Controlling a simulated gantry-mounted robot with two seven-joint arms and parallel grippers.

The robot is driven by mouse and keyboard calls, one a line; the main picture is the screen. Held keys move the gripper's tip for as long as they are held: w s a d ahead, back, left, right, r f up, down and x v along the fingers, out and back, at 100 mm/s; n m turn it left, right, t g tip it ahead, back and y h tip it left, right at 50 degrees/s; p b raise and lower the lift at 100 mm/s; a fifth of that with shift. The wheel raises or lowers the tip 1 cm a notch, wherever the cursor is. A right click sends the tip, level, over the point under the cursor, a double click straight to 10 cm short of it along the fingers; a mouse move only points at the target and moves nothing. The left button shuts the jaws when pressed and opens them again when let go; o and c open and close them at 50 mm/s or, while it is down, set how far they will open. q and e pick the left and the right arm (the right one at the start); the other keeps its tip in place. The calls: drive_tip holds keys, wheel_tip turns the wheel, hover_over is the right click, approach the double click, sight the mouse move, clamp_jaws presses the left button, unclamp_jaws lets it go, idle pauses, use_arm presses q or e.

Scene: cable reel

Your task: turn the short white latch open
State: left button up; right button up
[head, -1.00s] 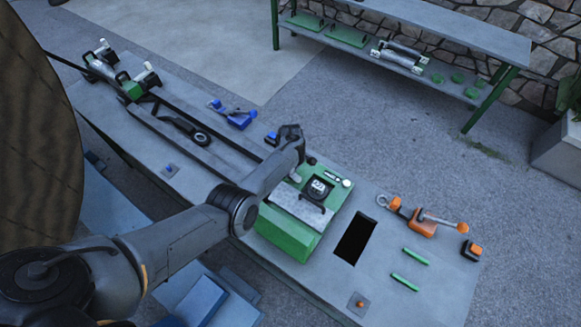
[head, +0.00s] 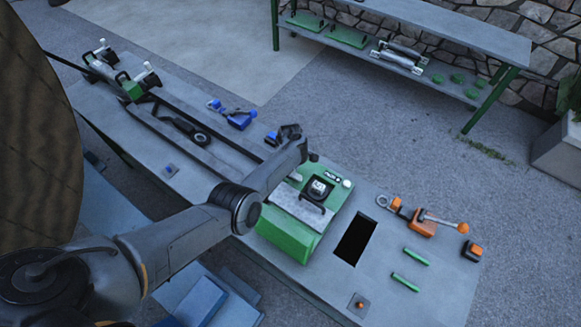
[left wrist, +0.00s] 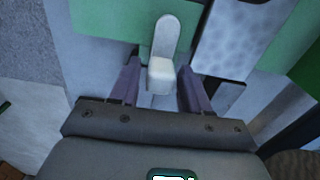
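The short white latch (left wrist: 163,42) shows in the left wrist view as a rounded white lever on a green panel, with a thicker block at its near end. My left gripper (left wrist: 160,84) is open, with one finger on each side of that block and a visible gap on both sides. In the head view, a small white piece (head: 295,176) shows on the green box (head: 290,233), just below my left wrist. My left fingers are mostly hidden there by my arm. My right gripper is not in view.
A black handle (head: 318,190) and a white knob (head: 346,183) are on the green box. A dark rectangular opening (head: 355,240) is to its right. An orange lever (head: 425,222) and green bars (head: 415,257) lie beyond. Blue clamp parts (head: 237,118) stand behind.

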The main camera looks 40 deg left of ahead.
use_arm(q)
drive_tip(key=shift+o, duration=0.5)
drive_tip(key=shift+r, duration=0.25)
wheel_tip(320, 180, up, 9)
drive_tip(key=p, duration=0.3)
drive_tip(key=shift+f+p, duration=0.15)
drive_tip(key=shift+p, duration=0.2)
drive_tip(key=shift+r, duration=0.8)
